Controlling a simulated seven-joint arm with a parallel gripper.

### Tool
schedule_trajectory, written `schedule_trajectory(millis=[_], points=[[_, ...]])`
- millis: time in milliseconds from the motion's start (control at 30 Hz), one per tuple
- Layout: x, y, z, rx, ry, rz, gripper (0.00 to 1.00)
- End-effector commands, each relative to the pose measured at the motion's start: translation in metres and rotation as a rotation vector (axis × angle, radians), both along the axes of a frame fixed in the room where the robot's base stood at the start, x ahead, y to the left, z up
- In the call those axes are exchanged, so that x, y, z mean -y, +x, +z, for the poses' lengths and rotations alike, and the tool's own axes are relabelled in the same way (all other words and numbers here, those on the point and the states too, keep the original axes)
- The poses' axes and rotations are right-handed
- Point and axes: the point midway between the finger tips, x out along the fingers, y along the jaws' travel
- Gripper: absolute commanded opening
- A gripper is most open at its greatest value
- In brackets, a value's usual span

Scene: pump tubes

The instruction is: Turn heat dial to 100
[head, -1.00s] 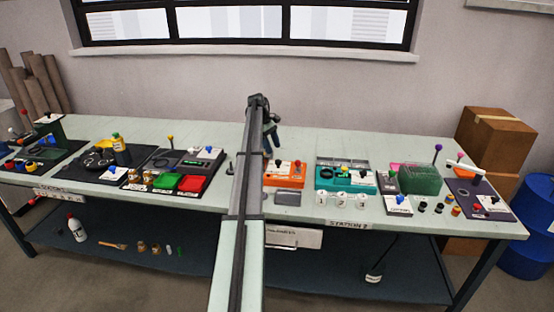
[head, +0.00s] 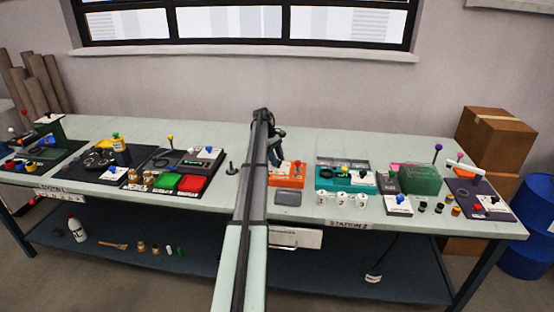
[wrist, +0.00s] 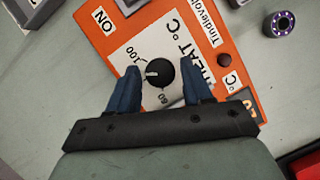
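The black heat dial (wrist: 161,72) is a round knob with a white pointer mark, on a white plate marked "HEAT °C" on an orange panel (wrist: 185,22). In the wrist view the mark points left, between the printed 100 at upper left and another number, perhaps 60, below. My gripper (wrist: 159,78) is open, its blue fingers either side of the dial with a gap to each; I cannot tell its height above the panel. In the head view the orange panel (head: 290,182) sits mid-table, partly hidden by my arm, with my gripper (head: 277,158) over its left part.
A purple-rimmed round part (wrist: 280,24) lies beyond the panel in the wrist view, and a red object (wrist: 304,163) is at lower right. In the head view a teal station (head: 345,178) stands right of the orange panel, and red and green trays (head: 180,182) stand left.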

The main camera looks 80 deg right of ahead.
Motion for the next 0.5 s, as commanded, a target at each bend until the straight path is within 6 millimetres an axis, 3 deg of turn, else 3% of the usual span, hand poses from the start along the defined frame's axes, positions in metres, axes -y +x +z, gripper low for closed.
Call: schedule_trajectory(millis=[67,433,500], points=[[0.0000,0.0000,0.0001,0.000,0.000,0.000,0.42],[-0.0001,0.0001,0.0002,0.000,0.000,0.000,0.06],[0.0002,0.0001,0.0001,0.000,0.000,-0.002,0.05]])
